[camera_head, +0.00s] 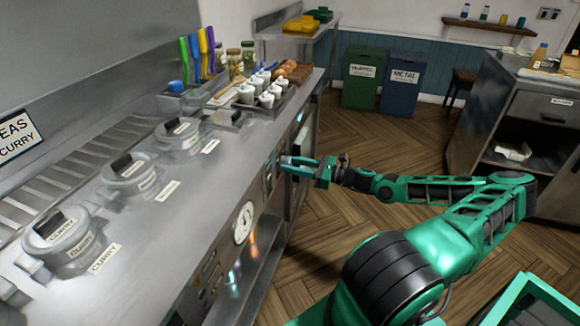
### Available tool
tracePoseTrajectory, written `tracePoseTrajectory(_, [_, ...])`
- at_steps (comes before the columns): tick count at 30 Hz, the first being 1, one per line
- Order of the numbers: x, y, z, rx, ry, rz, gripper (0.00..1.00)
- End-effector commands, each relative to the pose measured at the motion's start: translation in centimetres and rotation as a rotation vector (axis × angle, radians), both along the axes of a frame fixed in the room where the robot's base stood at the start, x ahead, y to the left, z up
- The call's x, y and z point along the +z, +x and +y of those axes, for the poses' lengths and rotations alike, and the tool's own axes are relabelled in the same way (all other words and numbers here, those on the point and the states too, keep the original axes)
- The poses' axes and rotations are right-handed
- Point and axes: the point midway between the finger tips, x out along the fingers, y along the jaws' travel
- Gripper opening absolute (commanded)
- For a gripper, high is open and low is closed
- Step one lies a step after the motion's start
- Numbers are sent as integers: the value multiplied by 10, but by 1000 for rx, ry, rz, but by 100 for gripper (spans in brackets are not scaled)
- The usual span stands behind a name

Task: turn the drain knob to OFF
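My gripper (283,165) is at the front face of the steel counter (200,215). Its two fingers point left toward the front panel, and a gap shows between them, with nothing seen in it. A small dark control panel (268,180) is on the counter's front, just left of the fingertips. I cannot make out which control is the drain knob, its OFF mark or its setting. Whether the fingertips touch anything is too small to tell. A round white dial (243,222) sits on the front panel nearer to me.
Lidded curry pots (60,240) sit in the counter top. White containers (268,88) and colourful-handled utensils (198,55) stand farther back. Green (362,78) and blue (402,82) bins are against the far wall. Another counter (515,120) is at right; wooden floor lies between.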

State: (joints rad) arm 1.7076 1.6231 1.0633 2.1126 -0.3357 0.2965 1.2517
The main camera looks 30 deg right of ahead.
Motion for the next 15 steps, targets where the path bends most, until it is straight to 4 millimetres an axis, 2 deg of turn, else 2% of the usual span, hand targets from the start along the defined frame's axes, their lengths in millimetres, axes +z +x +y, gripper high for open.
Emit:
tracePoseTrajectory(2, [0,0,5,3,1,0,11])
tracePoseTrajectory(15, [-1,0,1,4,-89,-66,11])
